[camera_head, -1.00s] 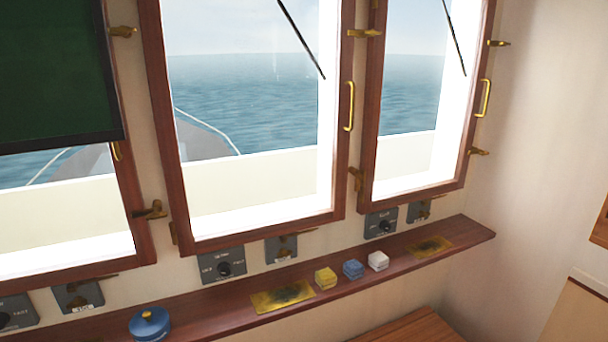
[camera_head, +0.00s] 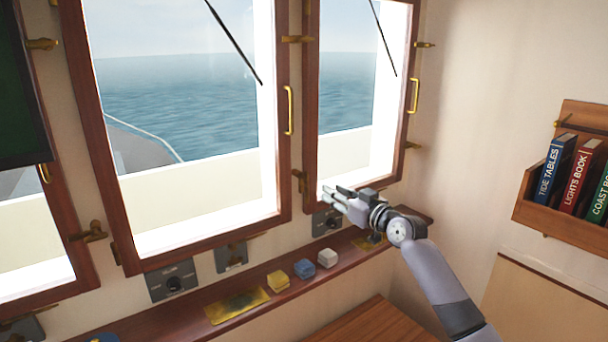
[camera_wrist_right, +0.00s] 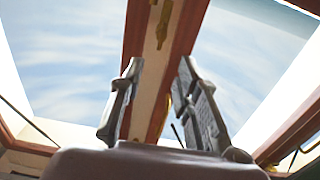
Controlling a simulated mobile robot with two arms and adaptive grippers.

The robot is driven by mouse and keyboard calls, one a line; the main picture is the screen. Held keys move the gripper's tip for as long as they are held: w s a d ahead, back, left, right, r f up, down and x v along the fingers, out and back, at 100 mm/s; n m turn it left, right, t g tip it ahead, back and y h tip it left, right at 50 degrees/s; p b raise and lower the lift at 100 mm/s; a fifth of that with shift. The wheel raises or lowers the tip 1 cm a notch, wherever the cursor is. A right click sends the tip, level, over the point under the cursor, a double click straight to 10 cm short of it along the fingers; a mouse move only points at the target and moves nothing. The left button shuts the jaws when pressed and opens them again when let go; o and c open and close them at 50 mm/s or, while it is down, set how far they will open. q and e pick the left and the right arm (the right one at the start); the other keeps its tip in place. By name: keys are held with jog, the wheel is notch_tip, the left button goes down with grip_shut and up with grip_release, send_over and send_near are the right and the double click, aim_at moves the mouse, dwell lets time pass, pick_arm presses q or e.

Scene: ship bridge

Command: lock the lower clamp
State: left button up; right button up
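Brass clamps sit on the wooden window frames. One lower clamp (camera_head: 298,180) is on the post between the middle and right windows, and another lower clamp (camera_head: 412,146) is at the right window's right edge. A third lower clamp (camera_head: 92,232) is left of the middle window. My right gripper (camera_head: 334,191) is in front of the right window's bottom-left corner, a little right of the post's clamp and apart from it. In the right wrist view its two fingers (camera_wrist_right: 161,66) stand apart with nothing held. A brass fitting (camera_wrist_right: 162,22) shows beyond them. My left gripper is out of view.
Below the windows, a wooden shelf (camera_head: 190,317) carries a yellow block (camera_head: 278,281), a blue block (camera_head: 305,268), a white block (camera_head: 327,258) and a brass plate (camera_head: 237,305). A book rack (camera_head: 560,222) hangs on the right wall. Brass handles (camera_head: 289,110) stick out from the frames.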

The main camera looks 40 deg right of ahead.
aim_at(308, 178)
jog(key=w, duration=0.4)
jog(key=w+d+p, duration=0.1)
jog(key=w, duration=0.3)
jog(key=w+p, duration=0.1)
jog(key=w, duration=0.4)
jog(key=shift+d, duration=0.15)
jog(key=shift+c, duration=0.4)
grip_shut()
